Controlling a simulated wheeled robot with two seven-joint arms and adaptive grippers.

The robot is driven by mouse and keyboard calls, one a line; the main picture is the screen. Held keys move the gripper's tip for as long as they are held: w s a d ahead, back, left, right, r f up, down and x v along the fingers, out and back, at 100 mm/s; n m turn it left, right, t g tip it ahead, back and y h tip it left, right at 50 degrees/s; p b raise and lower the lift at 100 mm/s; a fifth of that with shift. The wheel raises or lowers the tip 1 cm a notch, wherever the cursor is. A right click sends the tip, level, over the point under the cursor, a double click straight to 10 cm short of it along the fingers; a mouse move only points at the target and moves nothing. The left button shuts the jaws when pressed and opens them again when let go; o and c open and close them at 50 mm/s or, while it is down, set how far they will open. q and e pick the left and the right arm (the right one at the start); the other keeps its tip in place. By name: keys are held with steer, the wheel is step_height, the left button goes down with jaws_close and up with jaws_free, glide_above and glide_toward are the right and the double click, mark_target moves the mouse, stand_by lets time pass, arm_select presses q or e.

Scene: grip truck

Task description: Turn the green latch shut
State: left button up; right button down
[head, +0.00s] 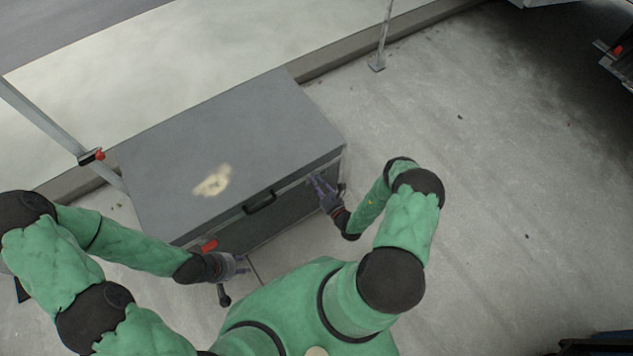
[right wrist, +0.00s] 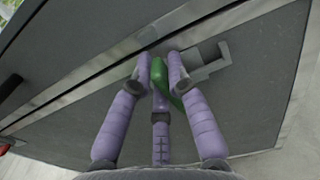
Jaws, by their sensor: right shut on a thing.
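The green latch (right wrist: 160,73) is on the front face of a large grey case, just below the metal-edged lid seam in the right wrist view. It slants between the purple fingers of my right gripper (right wrist: 159,65), which is shut on it. The fingers hide part of the latch. In the head view my right gripper (head: 318,186) is at the right end of the case front; the latch cannot be made out there. My left gripper (head: 240,266) is near the left end of the case front, too small to tell if it is open.
The grey case (head: 265,120) has its lid down, with a black handle (head: 260,202) at the front. A red latch (head: 209,245) is near my left gripper. A metal bracket (right wrist: 208,62) is right of the green latch. Open concrete floor (head: 520,200) lies to the right.

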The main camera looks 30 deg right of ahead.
steer(key=shift+s+a+f+n+p, duration=0.1)
steer(key=shift+a+f+n+p, duration=0.2)
steer(key=shift+n, duration=2.55)
steer(key=shift+w+a+f+n+p, duration=0.1)
steer(key=shift+f+n, duration=0.25)
steer(key=shift+n, duration=2.55)
steer(key=shift+s+a+f+n+p, duration=0.15)
steer(key=shift+f+n, duration=0.2)
steer(key=shift+n, duration=2.5)
steer(key=c, duration=1.2)
jaws_free()
steer(key=s+d, duration=0.1)
steer(key=s, duration=1)
steer(key=shift+s, duration=0.4)
